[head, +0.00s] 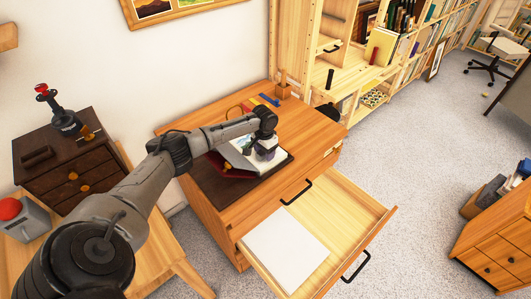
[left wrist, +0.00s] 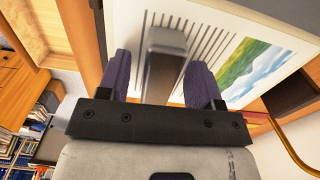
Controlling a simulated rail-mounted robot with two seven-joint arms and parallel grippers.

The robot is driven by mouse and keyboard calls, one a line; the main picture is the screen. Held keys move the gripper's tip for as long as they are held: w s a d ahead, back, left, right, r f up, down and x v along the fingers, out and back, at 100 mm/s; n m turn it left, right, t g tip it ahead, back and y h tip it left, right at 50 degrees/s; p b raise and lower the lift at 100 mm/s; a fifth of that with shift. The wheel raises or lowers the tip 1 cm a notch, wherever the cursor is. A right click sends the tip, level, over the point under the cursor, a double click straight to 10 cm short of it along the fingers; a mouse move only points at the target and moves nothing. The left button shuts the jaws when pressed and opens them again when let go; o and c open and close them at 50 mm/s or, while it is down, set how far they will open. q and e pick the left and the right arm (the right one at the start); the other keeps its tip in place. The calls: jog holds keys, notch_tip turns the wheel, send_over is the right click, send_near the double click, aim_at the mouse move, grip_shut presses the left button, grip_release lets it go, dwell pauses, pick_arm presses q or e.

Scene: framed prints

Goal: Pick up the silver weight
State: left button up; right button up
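The silver weight (left wrist: 165,62) is a plain grey metal block in the left wrist view, standing out against a white sheet with dark stripes and a landscape picture (left wrist: 262,62). My left gripper (left wrist: 162,82) is open, with one purple finger on each side of the weight. A gap shows between the left finger and the weight; contact on the right side is unclear. In the head view my left gripper (head: 264,150) is low over the print on the desk cabinet's dark mat (head: 225,193), and I cannot make out the weight beneath it. My right gripper is out of view.
A drawer (head: 362,212) stands open below the desk top, with a white sheet (head: 286,250) inside. A red folder (head: 229,168) lies beside the print. Colored items lie at the desk's back. A dark chest (head: 65,165) stands left; shelves (head: 375,75) stand behind.

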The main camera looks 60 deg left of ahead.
pick_arm(q)
grip_shut()
dwell(0.3)
